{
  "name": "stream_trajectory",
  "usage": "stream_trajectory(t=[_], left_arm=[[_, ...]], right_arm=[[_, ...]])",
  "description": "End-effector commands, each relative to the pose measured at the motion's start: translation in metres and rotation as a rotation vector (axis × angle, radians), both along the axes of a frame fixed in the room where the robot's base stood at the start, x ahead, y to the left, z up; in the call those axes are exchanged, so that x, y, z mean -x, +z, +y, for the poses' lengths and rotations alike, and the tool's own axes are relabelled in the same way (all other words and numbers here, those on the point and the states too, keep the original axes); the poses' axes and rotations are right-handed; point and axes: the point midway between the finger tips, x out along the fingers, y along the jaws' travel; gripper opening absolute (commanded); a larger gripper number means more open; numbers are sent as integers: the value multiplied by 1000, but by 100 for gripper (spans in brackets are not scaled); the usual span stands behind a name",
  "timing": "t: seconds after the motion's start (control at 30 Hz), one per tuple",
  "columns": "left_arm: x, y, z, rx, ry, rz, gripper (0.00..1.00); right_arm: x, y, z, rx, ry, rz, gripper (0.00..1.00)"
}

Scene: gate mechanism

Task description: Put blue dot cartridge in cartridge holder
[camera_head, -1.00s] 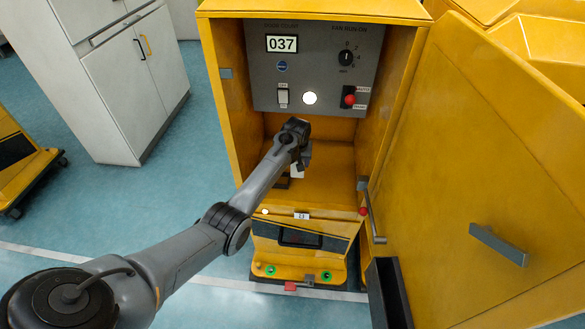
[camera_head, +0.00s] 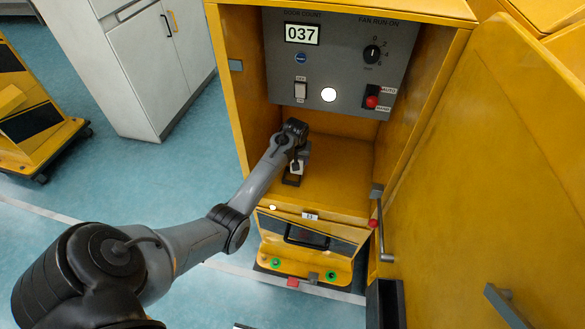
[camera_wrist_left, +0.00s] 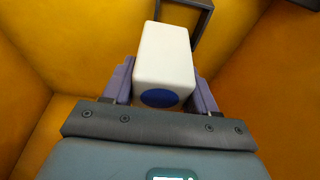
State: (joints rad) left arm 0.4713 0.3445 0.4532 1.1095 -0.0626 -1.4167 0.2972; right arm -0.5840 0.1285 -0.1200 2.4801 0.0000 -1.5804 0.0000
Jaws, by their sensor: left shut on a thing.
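The blue dot cartridge (camera_wrist_left: 165,60) is a white block with a blue oval on its near end. My left gripper (camera_wrist_left: 162,88) is shut on it, one finger on each side. In the head view the gripper (camera_head: 298,158) is inside the open yellow cabinet, and a little of the white cartridge (camera_head: 297,169) shows below it. The cartridge holder (camera_head: 291,181), a dark frame, is on the cabinet floor just below. In the wrist view the holder (camera_wrist_left: 207,22) shows beyond the cartridge's far end; I cannot tell whether they touch. My right gripper is not in view.
A grey control panel (camera_head: 334,62) with a 037 display, switch and knob is on the cabinet's back wall. The yellow door (camera_head: 470,190) stands open at right. The cabinet floor right of the holder is clear.

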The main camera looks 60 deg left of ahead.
Motion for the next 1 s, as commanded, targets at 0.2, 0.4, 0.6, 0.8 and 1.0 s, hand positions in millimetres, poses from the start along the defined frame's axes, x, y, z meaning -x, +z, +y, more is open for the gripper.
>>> stream_trajectory(t=[0.2, 0.4, 0.6, 0.8, 1.0], left_arm=[[18, -12, 8, 0, 0, -1, 22], [20, -20, 9, 0, -1, -1, 22], [20, -46, 9, 0, 0, 0, 22], [20, -53, 9, -1, 0, -2, 22], [20, -53, 9, -1, 0, -2, 22]], right_arm=[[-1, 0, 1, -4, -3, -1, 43], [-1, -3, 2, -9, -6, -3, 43], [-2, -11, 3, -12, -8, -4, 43], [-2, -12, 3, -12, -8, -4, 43], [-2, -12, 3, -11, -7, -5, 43]])
